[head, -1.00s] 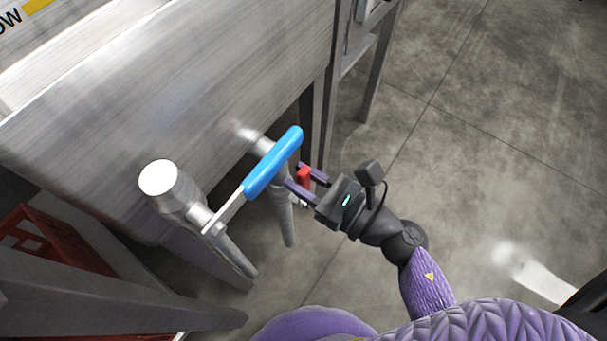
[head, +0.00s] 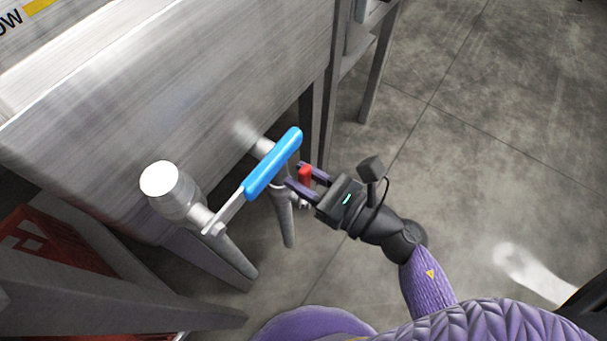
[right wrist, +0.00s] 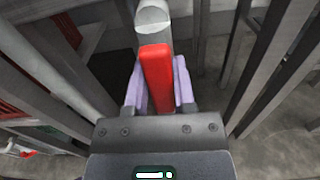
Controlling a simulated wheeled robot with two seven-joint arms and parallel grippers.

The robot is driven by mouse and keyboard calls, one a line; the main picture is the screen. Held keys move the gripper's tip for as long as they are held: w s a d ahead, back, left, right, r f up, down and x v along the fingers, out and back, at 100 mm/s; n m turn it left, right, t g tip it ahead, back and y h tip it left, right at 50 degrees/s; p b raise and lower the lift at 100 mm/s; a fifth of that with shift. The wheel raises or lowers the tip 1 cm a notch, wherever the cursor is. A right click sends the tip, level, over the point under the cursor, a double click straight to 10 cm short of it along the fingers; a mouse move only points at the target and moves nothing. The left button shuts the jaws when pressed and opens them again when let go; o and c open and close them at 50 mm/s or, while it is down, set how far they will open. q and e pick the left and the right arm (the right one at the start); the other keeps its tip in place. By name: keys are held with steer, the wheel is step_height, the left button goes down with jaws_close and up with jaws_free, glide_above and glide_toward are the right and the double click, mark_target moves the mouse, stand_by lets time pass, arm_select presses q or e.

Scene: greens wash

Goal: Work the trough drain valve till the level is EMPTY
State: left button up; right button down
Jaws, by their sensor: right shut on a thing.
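My right gripper (head: 306,179) is shut on a red valve handle (head: 305,174) at the side of the steel trough (head: 190,85). In the right wrist view the red handle (right wrist: 157,78) stands between the two purple fingers of the gripper (right wrist: 159,88), with a round metal end beyond it. A blue lever handle (head: 273,163) on a second metal valve (head: 180,192) lies in front and to the left, partly covering the red-handled valve's pipe. No level reading can be made out. My left gripper is not in view.
A red crate (head: 50,245) sits under the trough at the left. Trough legs and a grey frame bar (head: 110,306) stand near the valves. Open concrete floor (head: 480,150) lies to the right. Part of a sign with yellow shows at the top left.

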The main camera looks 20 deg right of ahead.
steer(key=shift+w+d+m+p, duration=0.45)
steer(key=shift+d+m, duration=0.15)
steer(key=shift+m, duration=0.4)
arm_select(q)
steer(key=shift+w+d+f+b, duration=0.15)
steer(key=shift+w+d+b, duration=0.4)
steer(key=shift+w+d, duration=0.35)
arm_select(e)
steer(key=w+d+f+m, duration=0.4)
steer(key=f+m, duration=0.4)
steer(key=m, duration=0.7)
steer(key=shift+d+f+m, duration=0.3)
steer(key=shift+d, duration=0.35)
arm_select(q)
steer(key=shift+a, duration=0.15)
arm_select(e)
steer(key=shift+w, duration=0.1)
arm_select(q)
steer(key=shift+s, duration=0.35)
